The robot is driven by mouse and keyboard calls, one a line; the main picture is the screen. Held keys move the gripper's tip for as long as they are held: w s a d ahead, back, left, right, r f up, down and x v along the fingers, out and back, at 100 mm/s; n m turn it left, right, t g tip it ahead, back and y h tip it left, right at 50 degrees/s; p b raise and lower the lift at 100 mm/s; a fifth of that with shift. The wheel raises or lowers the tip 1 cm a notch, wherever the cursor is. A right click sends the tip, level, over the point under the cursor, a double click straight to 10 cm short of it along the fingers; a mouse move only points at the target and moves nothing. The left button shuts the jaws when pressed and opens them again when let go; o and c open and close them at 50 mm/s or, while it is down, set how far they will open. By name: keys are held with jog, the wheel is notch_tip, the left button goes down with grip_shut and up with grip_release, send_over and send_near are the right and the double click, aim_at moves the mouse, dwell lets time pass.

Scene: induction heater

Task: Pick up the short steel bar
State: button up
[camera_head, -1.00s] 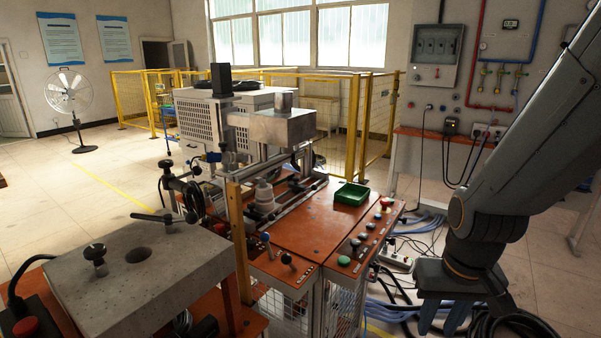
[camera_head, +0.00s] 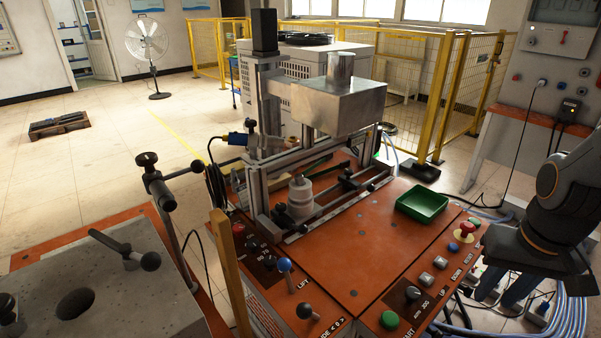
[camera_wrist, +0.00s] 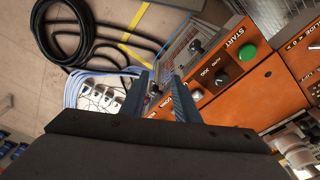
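I cannot pick out the short steel bar with certainty. A short upright grey metal cylinder (camera_head: 340,67) stands on the metal box (camera_head: 345,104) of the machine, but I cannot tell if it is the bar. The green tray (camera_head: 422,203) on the orange machine top looks empty. My gripper (camera_wrist: 159,76) is open in the wrist view, with nothing between its two fingers. In the head view my gripper (camera_head: 506,292) hangs at the lower right, beyond the panel's right edge, pointing down over cables.
The orange machine top (camera_head: 360,246) carries a white stepped piece (camera_head: 301,194), rails and a button panel. A grey slab table (camera_head: 60,270) with a round hole is at lower left. Yellow fencing (camera_head: 450,90) stands behind. A dark low stack (camera_head: 58,125) lies on the floor at left.

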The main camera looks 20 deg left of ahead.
jog(key=w+a+r+n+t, duration=0.1)
jog(key=w+a+r+n, duration=0.1)
jog(key=w+a, duration=0.55)
jog(key=n+t+y, duration=0.3)
jog(key=n+y, duration=0.1)
jog(key=n, duration=0.3)
send_near(299, 176)
jog(key=a, duration=0.1)
jog(key=shift+d+p+x, duration=0.2)
jog(key=shift+p+x, duration=0.55)
jog(key=shift+x, duration=1.25)
jog(key=shift+d+p+x, duration=0.2)
jog(key=shift+p+x, duration=0.5)
jog(key=shift+x, duration=1.35)
jog(key=shift+w+f, duration=0.1)
grip_shut()
